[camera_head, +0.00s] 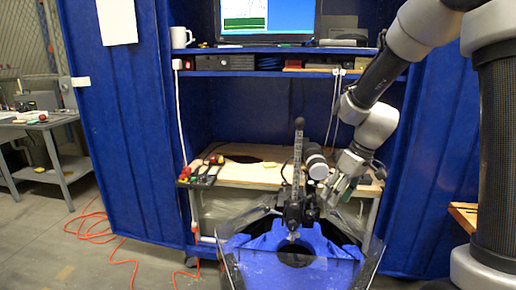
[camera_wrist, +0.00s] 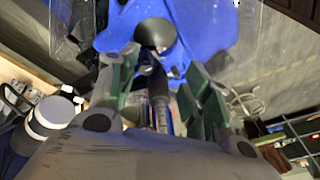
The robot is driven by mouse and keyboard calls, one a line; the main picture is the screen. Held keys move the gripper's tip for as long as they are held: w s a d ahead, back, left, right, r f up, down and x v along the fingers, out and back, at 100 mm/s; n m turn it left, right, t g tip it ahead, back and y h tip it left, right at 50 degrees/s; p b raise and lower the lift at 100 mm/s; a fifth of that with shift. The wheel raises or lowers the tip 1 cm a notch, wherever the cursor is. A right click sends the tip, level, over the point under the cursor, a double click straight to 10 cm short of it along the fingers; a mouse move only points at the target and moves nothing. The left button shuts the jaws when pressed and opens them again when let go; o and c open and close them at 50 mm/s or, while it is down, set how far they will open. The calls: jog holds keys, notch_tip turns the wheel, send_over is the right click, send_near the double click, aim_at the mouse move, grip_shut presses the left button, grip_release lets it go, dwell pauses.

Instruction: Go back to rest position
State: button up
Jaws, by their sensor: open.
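My gripper (camera_head: 337,190) is at the end of my arm, low in front of the cabinet bench and just right of the black-and-white cylinder. In the wrist view my gripper (camera_wrist: 160,85) shows two green-padded fingers spread apart. A dark shaft with a graduated scale (camera_wrist: 160,100) is seen between the fingers; I cannot tell whether it touches them. The scaled upright rod (camera_head: 297,160) stands above the blue thruster tank (camera_head: 262,255) in the head view. The tank's blue inside also fills the top of the wrist view (camera_wrist: 205,25).
The black-and-white cylinder (camera_head: 316,162) is close beside my gripper. A wooden bench (camera_head: 255,178) with tools stands behind, inside a blue cabinet (camera_head: 125,130). A shelf above holds a monitor (camera_head: 268,20) and white mug (camera_head: 180,37). Orange cable (camera_head: 95,225) lies on the floor at left.

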jog(key=s+d+r+m+t+h, duration=0.1)
jog(key=s+d+r+m, duration=0.2)
jog(key=s, duration=0.8)
jog(key=s+d+r+m+t+h, duration=0.2)
jog(key=s+d+r+m, duration=0.1)
jog(key=s+d+r, duration=0.5)
jog(key=s+r, duration=0.3)
jog(key=shift+s+m, duration=0.4)
dwell(0.4)
